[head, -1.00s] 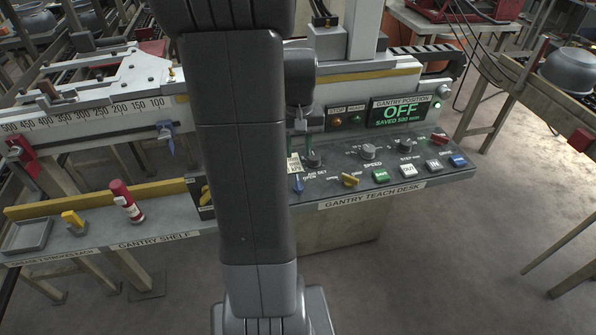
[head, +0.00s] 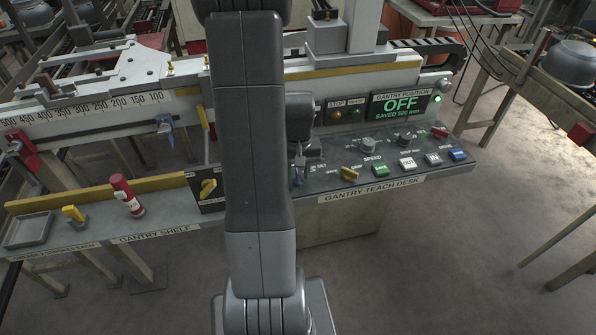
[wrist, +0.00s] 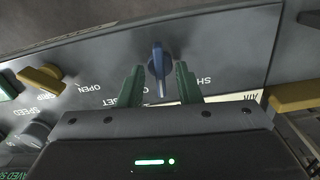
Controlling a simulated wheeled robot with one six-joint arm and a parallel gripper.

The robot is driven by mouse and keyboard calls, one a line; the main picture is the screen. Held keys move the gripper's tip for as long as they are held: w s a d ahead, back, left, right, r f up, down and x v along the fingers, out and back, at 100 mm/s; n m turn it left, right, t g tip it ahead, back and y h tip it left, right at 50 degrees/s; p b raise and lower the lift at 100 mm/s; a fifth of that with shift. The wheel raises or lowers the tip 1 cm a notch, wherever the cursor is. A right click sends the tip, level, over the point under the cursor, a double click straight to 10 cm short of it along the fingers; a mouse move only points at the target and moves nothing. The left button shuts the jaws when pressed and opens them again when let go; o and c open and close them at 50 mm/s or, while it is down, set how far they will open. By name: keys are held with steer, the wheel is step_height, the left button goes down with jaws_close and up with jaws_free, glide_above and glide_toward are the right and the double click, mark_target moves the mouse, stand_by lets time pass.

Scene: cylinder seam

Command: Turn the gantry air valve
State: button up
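The air valve is a blue lever knob (wrist: 158,62) on the teach desk, with partly hidden "SH", "SET" and "OPEN" lettering around it in the wrist view. My gripper (wrist: 158,84) has two green-padded fingers, one on each side of the knob's near end, with a visible gap on both sides. It is open and holds nothing. In the head view my gripper (head: 307,158) is low over the left part of the desk, partly behind my arm. Only a sliver of the blue knob (head: 299,181) shows there.
The gantry teach desk (head: 400,184) also carries a yellow grip knob (head: 349,173), a grey speed dial (head: 367,143) and several push buttons. The display (head: 400,106) reads OFF. Left of my arm are a yellow switch (head: 208,188) and a shelf with a red bottle (head: 126,195).

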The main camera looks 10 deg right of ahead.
jaws_close()
steer(key=shift+n, duration=0.4)
steer(key=n+b, duration=0.2)
steer(key=n, duration=0.2)
steer(key=shift+n, duration=0.3)
steer(key=shift+n+b, duration=0.5)
steer(key=shift+n, duration=1.8)
jaws_free()
